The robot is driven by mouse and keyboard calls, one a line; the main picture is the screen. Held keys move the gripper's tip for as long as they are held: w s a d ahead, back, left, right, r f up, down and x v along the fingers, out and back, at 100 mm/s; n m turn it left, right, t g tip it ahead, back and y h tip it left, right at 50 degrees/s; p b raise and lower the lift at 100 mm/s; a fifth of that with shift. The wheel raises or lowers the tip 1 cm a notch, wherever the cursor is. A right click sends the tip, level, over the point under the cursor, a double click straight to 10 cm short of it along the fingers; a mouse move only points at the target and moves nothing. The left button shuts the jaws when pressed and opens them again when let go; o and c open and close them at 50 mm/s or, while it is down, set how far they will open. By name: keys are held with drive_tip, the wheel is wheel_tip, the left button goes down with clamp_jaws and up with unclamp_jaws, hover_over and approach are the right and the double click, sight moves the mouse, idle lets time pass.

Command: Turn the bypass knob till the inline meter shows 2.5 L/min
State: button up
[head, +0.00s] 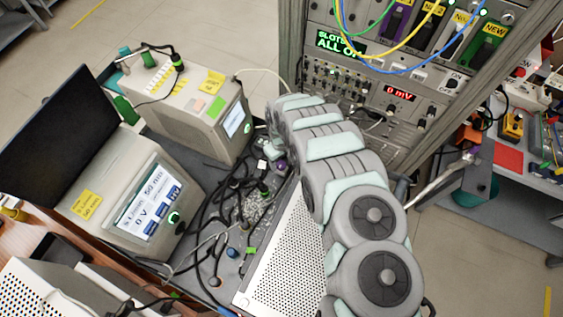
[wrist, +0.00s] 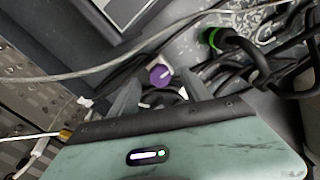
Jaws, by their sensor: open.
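A purple knob (wrist: 160,76) with a white pointer line shows in the wrist view; it is probably the bypass knob, but no label is readable. In the head view the purple knob (head: 281,166) is small, beside the end of my arm. My gripper (wrist: 159,82) is open, with its two fingers apart on either side of the knob in the picture. I cannot tell whether they touch it. In the head view my gripper is mostly hidden by my arm. No meter reading in L/min is readable, and I cannot tell which device is the inline meter.
Black cables (head: 235,190) lie tangled left of my arm, and a green-ringed cable plug (wrist: 213,38) is close to my gripper. A screen box (head: 145,205), a second box (head: 205,120) and a rack with a 0 mV display (head: 400,94) stand around. A perforated panel (head: 290,255) lies in front.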

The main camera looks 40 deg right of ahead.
sight(281, 166)
drive_tip(key=shift+f, duration=1.15)
drive_tip(key=shift+c, duration=0.2)
clamp_jaws()
